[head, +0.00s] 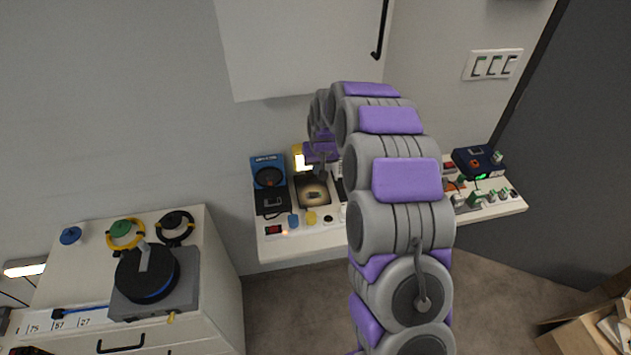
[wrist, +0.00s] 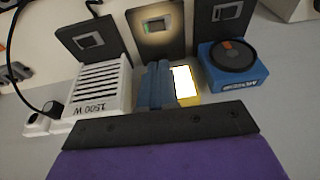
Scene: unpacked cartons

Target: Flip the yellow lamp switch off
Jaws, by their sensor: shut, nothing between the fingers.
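The yellow lamp (head: 299,159) is at the back of the white shelf, its white face lit. In the wrist view the lit lamp (wrist: 187,87) is just right of my gripper's fingers. The dark switch plate (head: 313,199) in front of the lamp has a bright glow on it. In the wrist view this plate (wrist: 174,48) is beyond the fingertips, with a small greenish switch (wrist: 156,27) on it. My gripper (wrist: 157,66) is shut and empty, its blue-grey fingers together and pointing toward the plate. Contact with the switch is not visible. My arm hides part of the shelf.
A blue device with a round black top (wrist: 234,55) and a white 1500 W heater (wrist: 101,86) flank the lamp. Other dark switch plates (wrist: 93,42) (wrist: 222,17) stand either side. Several small coloured parts line the shelf's (head: 290,248) front. A cabinet (head: 205,265) stands left.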

